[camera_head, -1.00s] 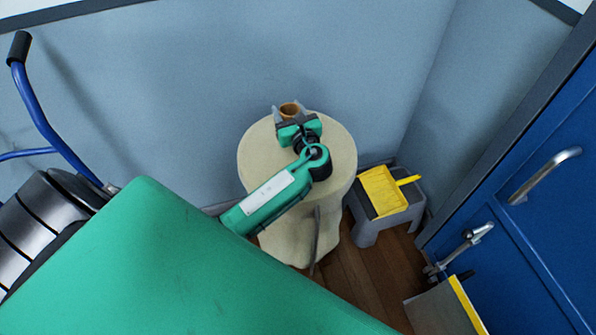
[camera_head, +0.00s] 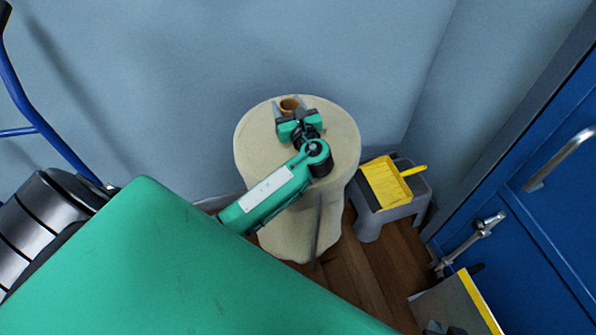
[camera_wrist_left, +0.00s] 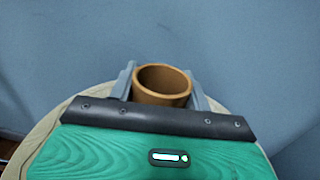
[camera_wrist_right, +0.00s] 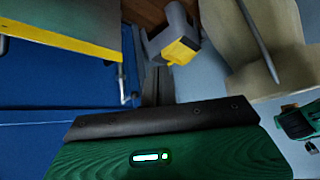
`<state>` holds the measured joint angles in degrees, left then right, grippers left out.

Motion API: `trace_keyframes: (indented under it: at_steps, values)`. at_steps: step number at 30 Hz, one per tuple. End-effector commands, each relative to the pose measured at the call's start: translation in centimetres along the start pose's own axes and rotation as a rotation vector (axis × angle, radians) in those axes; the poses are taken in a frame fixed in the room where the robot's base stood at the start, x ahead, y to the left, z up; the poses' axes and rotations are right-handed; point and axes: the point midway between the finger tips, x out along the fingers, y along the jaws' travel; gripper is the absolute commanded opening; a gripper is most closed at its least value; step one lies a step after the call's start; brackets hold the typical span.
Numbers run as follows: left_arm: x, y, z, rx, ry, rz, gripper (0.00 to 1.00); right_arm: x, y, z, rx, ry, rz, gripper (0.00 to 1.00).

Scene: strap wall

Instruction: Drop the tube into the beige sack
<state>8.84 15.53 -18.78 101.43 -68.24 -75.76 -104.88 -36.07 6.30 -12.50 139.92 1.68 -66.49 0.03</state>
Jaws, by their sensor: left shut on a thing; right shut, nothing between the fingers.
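The tube (camera_head: 289,105) is a short, hollow orange-brown cylinder. My left gripper (camera_head: 290,108) is shut on it, with one finger on each side. In the left wrist view the tube (camera_wrist_left: 162,84) stands about upright with its open end showing. The beige sack (camera_head: 345,140) is a wide, round-topped pale body below my left gripper and forearm. The tube appears over its far part in the head view; the height between them is hard to tell. My right gripper (camera_wrist_right: 157,85) is shut and empty, off to the side of the sack.
A grey step stool (camera_head: 368,228) with a yellow dustpan (camera_head: 385,188) stands right of the sack. A blue door (camera_head: 540,240) with metal handles is further right. A blue-framed trolley (camera_head: 35,120) is at the left. A plain wall rises behind the sack.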

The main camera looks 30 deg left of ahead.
Motion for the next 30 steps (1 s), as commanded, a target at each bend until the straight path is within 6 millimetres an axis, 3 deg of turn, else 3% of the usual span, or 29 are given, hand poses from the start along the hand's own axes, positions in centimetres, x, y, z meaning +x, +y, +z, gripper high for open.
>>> trace_keyframes:
  at_steps: [6,19,20,23,30]
  values:
    - [0.0,0.0,-0.6,-0.001,0.0,0.0,0.27,1.2,-1.2,-0.6,-0.006,0.093,-0.032,0.0]
    - [0.0,0.0,-0.7,-0.001,0.0,0.0,0.27,1.3,-1.6,-1.0,-0.006,0.13,-0.043,0.0]
    - [0.0,0.0,-0.7,-0.001,0.0,0.0,0.53,1.3,-1.6,-1.0,-0.006,0.129,-0.043,0.0]
    - [0.0,0.0,-0.7,-0.001,0.0,0.0,0.72,1.3,-1.6,-1.0,-0.006,0.129,-0.042,0.0]
    - [0.0,0.0,-0.7,0.0,0.0,0.0,0.74,1.3,-1.6,-1.0,-0.006,0.129,-0.042,0.0]
